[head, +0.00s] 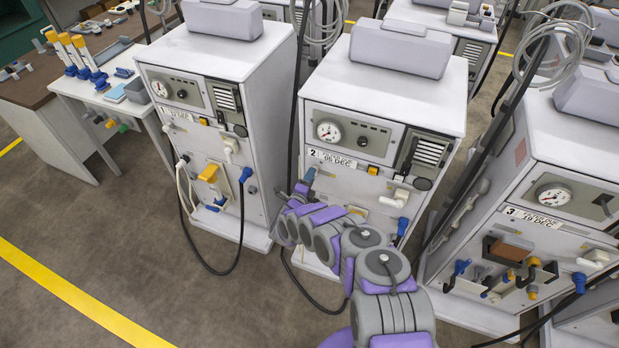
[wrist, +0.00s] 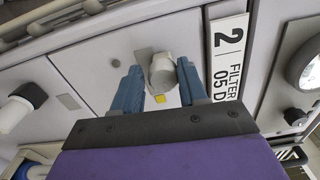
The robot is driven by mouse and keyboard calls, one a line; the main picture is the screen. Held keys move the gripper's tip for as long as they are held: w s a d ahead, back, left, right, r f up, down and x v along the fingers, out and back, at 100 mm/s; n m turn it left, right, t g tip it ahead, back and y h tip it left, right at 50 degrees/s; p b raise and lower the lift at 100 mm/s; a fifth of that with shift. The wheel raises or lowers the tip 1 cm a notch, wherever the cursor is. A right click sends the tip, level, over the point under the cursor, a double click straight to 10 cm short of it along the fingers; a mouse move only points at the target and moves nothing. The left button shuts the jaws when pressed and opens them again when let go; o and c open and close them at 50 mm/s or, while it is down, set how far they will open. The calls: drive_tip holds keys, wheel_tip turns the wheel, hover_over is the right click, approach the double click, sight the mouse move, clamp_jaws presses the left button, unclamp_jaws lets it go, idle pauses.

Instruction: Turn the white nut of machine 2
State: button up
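Machine 2 (head: 350,160) stands in the middle of the head view, with a gauge and a label reading 2. In the wrist view the white nut (wrist: 162,70) sits on its front panel beside that label (wrist: 229,45). My gripper (wrist: 160,66) has its two blue fingers on either side of the nut, with narrow gaps showing, so it looks open. A small yellow piece (wrist: 159,98) shows by the nut. In the head view my gripper (head: 309,178) is at the panel's left edge, under the label, and the nut cannot be made out there.
Another white fitting (head: 400,198) is lower right on machine 2; it also shows in the wrist view (wrist: 22,106). Machine 1 (head: 215,60) stands to the left and machine 3 (head: 565,140) to the right. Dark hoses hang between them. Open floor (head: 200,310) lies front left.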

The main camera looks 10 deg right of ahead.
drive_tip(key=o, duration=0.3)
drive_tip(key=shift+o, duration=0.2)
drive_tip(key=p+v, duration=0.1)
drive_tip(key=v, duration=1.6)
drive_tip(key=shift+a, duration=0.15)
drive_tip(key=shift+s, duration=0.1)
